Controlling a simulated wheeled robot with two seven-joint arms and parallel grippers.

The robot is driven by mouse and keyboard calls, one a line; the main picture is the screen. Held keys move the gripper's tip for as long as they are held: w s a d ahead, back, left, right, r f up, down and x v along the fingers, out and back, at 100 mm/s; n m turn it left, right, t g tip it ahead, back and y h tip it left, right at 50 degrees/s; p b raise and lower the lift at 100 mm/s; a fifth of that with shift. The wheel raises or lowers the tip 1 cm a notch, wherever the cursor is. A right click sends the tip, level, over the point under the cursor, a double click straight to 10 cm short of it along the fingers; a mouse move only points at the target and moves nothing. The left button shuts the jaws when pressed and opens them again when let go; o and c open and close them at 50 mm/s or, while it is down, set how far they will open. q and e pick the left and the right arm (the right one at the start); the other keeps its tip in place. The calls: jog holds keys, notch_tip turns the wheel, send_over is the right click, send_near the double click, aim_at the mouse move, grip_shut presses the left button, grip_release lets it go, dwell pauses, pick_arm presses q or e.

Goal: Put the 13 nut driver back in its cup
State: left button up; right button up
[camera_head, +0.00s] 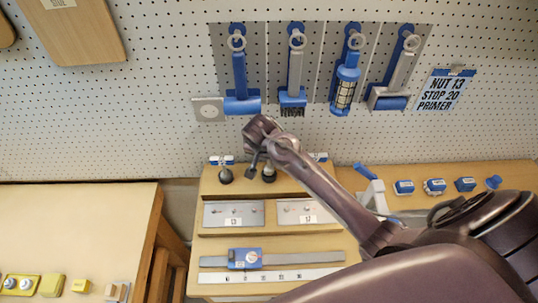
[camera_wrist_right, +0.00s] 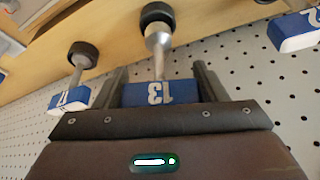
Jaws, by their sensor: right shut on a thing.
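The 13 nut driver (camera_wrist_right: 158,92) has a blue handle marked 13 and a metal shaft ending in a wider socket. My right gripper (camera_wrist_right: 162,85) is shut on its handle in the right wrist view. The socket end shows against a round black cup (camera_wrist_right: 156,13); I cannot tell whether it is inside or just above it. In the head view my right gripper (camera_head: 260,155) is over the shelf at the middle cup (camera_head: 268,175) and hides most of the driver. My left gripper is not in view.
Another blue-handled driver (camera_wrist_right: 68,97) stands in a black cup at the left; its twin shows in the head view (camera_head: 223,160). A blue handle (camera_wrist_right: 295,32) is at the right. A pegboard with hanging tools (camera_head: 240,75) rises behind. A caliper (camera_head: 245,258) lies in front.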

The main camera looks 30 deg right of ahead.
jog(key=shift+p, duration=0.35)
dwell(0.4)
jog(key=shift+f+b, duration=0.7)
jog(key=shift+f, duration=0.65)
dwell(0.5)
jog(key=o, duration=1.3)
jog(key=shift+c, duration=0.2)
jog(key=b+v, duration=0.2)
jog(key=v, duration=0.6)
jog(key=shift+f, duration=0.1)
